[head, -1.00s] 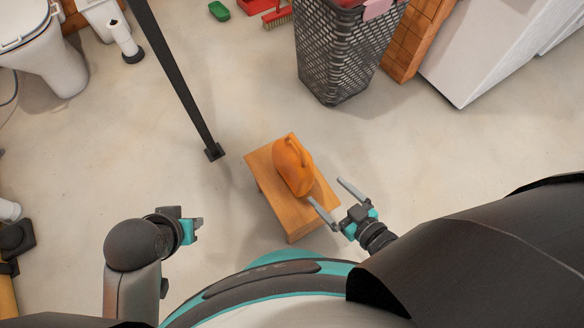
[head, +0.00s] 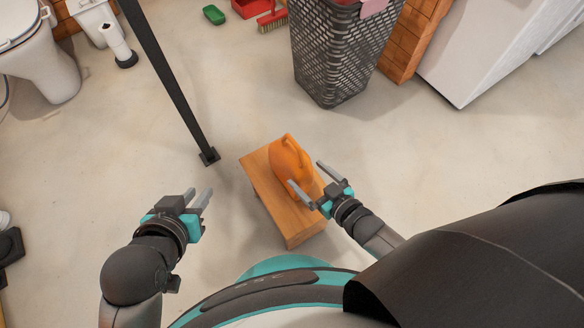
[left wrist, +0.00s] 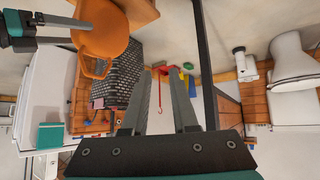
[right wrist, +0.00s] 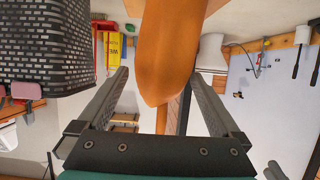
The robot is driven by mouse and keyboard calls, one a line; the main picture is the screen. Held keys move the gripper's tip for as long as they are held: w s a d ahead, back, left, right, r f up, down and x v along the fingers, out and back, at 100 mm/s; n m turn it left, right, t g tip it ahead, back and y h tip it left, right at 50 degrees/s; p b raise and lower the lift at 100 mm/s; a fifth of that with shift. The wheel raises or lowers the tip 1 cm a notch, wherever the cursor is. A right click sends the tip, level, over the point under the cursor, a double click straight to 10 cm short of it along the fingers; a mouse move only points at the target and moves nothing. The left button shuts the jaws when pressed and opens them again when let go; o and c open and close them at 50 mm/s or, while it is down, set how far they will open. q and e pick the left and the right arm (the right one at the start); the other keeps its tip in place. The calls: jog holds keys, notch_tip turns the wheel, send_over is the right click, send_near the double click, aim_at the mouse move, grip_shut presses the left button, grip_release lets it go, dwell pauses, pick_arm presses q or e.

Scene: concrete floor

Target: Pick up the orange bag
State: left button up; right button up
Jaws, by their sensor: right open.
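The orange bag (head: 286,160), with a loop handle, stands on a small wooden stool (head: 298,222). My right gripper (head: 309,174) is open at the bag's right side, with its fingers pointing towards it. In the right wrist view the bag (right wrist: 165,50) shows between the two spread fingers; I cannot tell whether they touch it. My left gripper (head: 198,193) is open and empty, left of the stool and apart from the bag. The left wrist view also shows the bag (left wrist: 100,38) at its upper left, with my right gripper (left wrist: 65,31) beside it.
A dark post (head: 172,84) stands on the floor left of the stool. A grey mesh basket (head: 335,58) stands behind it. A toilet (head: 42,55) is at the far left and a white appliance (head: 468,50) at the right. The floor around the stool is mostly clear.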

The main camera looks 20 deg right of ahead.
jog(key=shift+b+x, duration=0.6)
jog(key=shift+x, duration=0.35)
jog(key=shift+w+a+f+b, duration=0.1)
jog(key=shift+w+f+b, duration=0.25)
jog(key=shift+w+b, duration=0.15)
jog(key=shift+w+a+f+b, duration=0.1)
jog(key=shift+w+f+b, duration=0.05)
jog(key=shift+w+b, duration=0.15)
jog(key=shift+w+a+f+b, duration=0.15)
jog(key=shift+w, duration=0.2)
pick_arm(q)
jog(key=d+r+t+h, duration=0.3)
jog(key=d+t, duration=0.3)
jog(key=t, duration=0.1)
jog(key=shift+w+n+h+b, duration=0.3)
jog(key=shift+w+h+b, duration=0.1)
jog(key=shift+w, duration=0.05)
pick_arm(e)
jog(key=shift+w+a+f, duration=0.2)
jog(key=shift+w+f, duration=0.05)
jog(key=shift+w, duration=0.35)
pick_arm(q)
jog(key=shift+d, duration=0.1)
pick_arm(e)
jog(key=shift+c, duration=0.2)
jog(key=c, duration=1.2)
jog(key=shift+c, duration=0.6)
jog(key=shift+r, duration=0.15)
